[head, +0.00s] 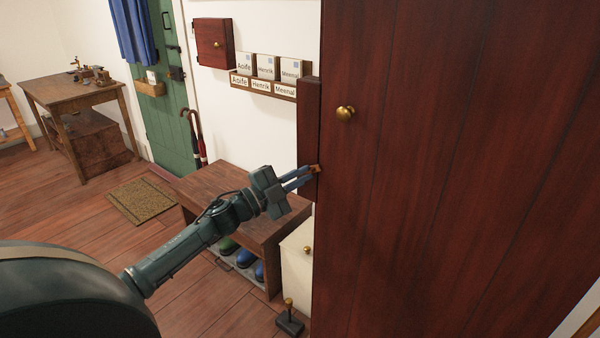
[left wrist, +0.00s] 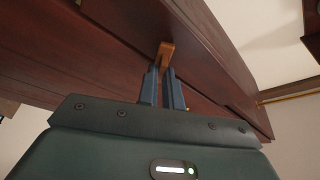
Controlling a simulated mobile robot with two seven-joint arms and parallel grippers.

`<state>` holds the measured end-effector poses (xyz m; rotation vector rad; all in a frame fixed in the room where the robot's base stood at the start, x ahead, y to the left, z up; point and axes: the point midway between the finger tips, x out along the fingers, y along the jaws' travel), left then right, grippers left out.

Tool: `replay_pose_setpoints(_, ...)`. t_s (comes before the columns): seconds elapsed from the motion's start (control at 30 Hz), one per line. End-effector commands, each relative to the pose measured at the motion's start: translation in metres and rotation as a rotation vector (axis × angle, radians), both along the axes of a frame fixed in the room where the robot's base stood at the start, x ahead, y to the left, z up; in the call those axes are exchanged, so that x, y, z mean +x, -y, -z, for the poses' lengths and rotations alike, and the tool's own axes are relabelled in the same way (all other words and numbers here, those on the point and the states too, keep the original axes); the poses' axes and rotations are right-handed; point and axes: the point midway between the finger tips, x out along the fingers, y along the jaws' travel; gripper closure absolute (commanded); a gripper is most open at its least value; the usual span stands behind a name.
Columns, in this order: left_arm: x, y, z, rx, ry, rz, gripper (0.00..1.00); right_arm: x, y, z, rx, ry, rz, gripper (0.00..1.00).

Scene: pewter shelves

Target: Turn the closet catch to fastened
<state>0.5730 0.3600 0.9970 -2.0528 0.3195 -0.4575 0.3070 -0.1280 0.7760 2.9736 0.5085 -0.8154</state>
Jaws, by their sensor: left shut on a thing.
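The closet (head: 420,190) is dark red wood with a brass knob (head: 345,113) and stands at the right in the head view. A small orange-brown wooden catch (head: 316,169) sits at its left edge, below the knob. My left gripper (head: 312,171) reaches the catch from the left and is shut on it. In the left wrist view the catch (left wrist: 166,52) shows between and beyond the two blue fingertips (left wrist: 164,72). The fingers partly hide it, so I cannot tell its exact turn. My right gripper is not in view.
A wooden bench (head: 215,187) with boots under it stands below my left arm. A cream cabinet (head: 297,260) stands close to the closet's left side. A letter rack (head: 264,86) hangs on the wall. The floor at the left is mostly clear.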

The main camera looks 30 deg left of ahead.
Motion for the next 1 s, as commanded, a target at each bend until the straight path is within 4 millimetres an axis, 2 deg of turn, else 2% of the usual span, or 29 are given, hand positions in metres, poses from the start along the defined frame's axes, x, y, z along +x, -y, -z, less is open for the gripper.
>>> replay_pose_setpoints(0.3,0.0,-0.001,-0.005,0.282,0.022,0.0,1.0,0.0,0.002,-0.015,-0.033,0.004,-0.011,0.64)
replay_pose_setpoints(0.5,0.0,-0.001,-0.005,0.41,0.032,-0.001,1.0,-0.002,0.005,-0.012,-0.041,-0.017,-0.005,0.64)
replay_pose_setpoints(1.0,0.0,-0.001,-0.003,0.534,0.042,-0.001,1.0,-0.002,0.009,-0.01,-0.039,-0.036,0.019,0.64)
